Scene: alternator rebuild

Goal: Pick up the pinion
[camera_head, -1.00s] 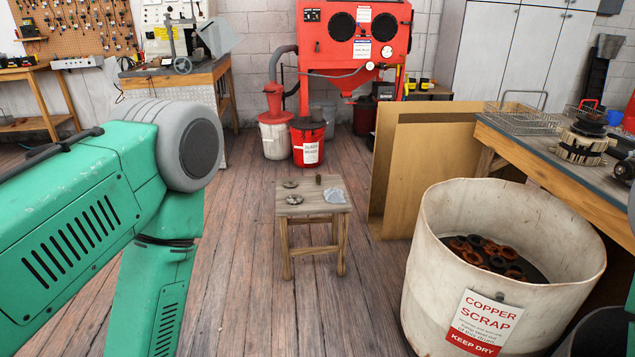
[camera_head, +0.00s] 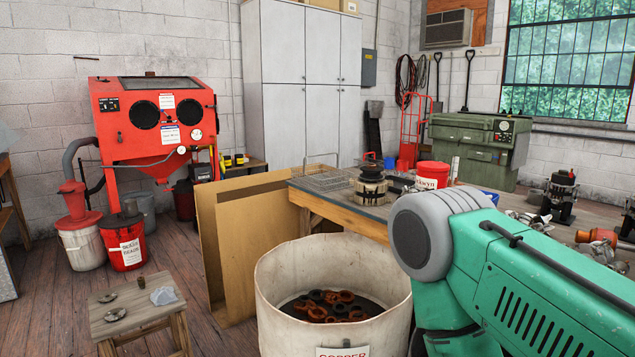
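A small wooden stool (camera_head: 138,315) stands at the lower left. On it are a small dark upright cylinder (camera_head: 141,282), two flat round metal parts, one behind (camera_head: 107,298) and one in front (camera_head: 115,314), and a pale clear bag (camera_head: 163,296). I cannot tell for sure which of these, if any, is the pinion; they are small at this distance. My green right arm fills the lower right, well apart from the stool. Neither of my grippers is in view.
A large copper scrap drum (camera_head: 276,318) with rusty rings stands between the stool and my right arm. Brown panels (camera_head: 238,240) lean behind it. A crowded workbench (camera_head: 345,214) runs along the right. A red blasting cabinet (camera_head: 155,150) and buckets (camera_head: 122,243) stand at the back left.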

